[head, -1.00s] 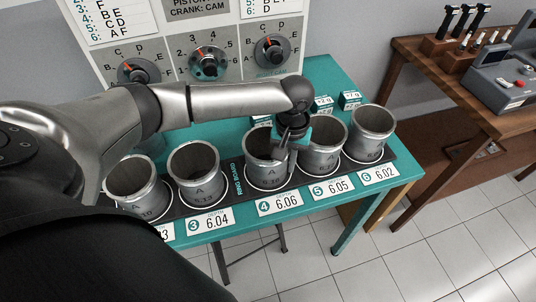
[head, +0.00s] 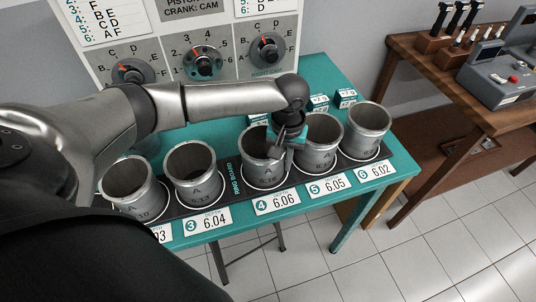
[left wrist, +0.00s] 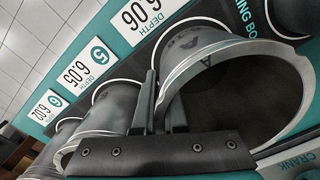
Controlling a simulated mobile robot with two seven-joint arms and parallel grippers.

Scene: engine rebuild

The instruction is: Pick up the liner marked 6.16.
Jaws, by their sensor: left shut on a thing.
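The liner marked 6.16 (head: 262,178) is a grey open-topped cylinder with an "A" on its side. It stands upright on the ring board behind the label 4, depth 6.06. Its digits are small but look like 6.16. My left gripper (head: 281,148) is at its right-hand rim, shut on the wall. In the left wrist view the liner (left wrist: 215,62) is close up, and the gripper fingers (left wrist: 163,112) straddle its rim. Part of its rim is hidden behind the gripper in the head view. My right gripper is not in view.
The ring board (head: 232,190) carries neighbouring liners: one close on the right (head: 320,146), another at far right (head: 367,132), and two on the left (head: 194,176). A dial panel (head: 205,62) rises behind. A wooden bench (head: 440,72) stands at right.

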